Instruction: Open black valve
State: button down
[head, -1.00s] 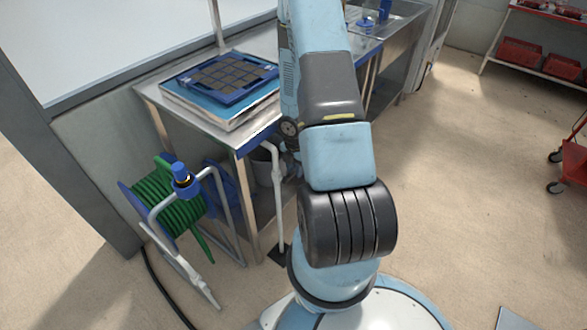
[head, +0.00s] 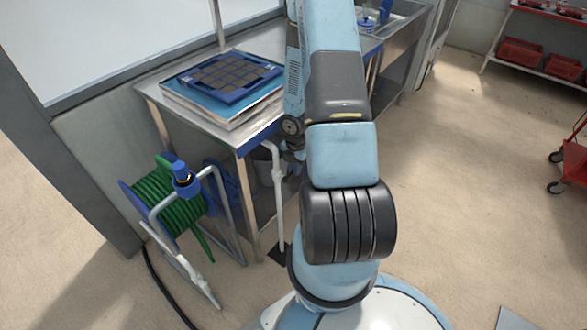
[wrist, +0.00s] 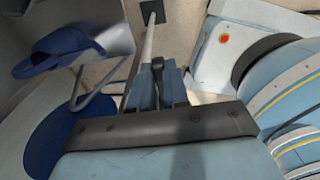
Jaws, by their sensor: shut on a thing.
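The black valve (wrist: 157,67) shows in the wrist view as a small dark lever at the end of a white pipe (wrist: 149,38). My gripper (wrist: 160,84), with its light blue fingers, is shut on the lever, one finger on each side. In the head view the white pipe (head: 279,195) stands upright beside the steel table's front leg. There my arm's end reaches down beside the pipe top, and the valve and my fingertips are mostly hidden. I cannot tell the lever's exact angle.
A hose reel with green hose (head: 165,200) stands left of the table (head: 150,92). A blue seed tray (head: 175,86) lies on the table. A red cart (head: 575,160) stands at the far right.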

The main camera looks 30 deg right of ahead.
jog(key=shift+d+f+y, duration=0.35)
jog(key=shift+d+y, duration=0.1)
jog(key=shift+y, duration=0.05)
jog(key=shift+d+f+g+y, duration=0.1)
jog(key=shift+f+g+y, duration=0.55)
jog(key=shift+y, duration=0.55)
jog(key=s+a+f+g+y, duration=0.1)
jog(key=a+f+g+y, duration=0.2)
jog(key=y, duration=1)
jog(key=shift+s+a+f+g, duration=0.2)
jog(key=shift+f+g, duration=0.65)
jog(key=shift+f, duration=0.65)
jog(key=c, duration=1.4)
grip_release()
jog(key=shift+o, duration=1.4)
jog(key=shift+w+a+r, duration=0.1)
jog(key=shift+w, duration=0.05)
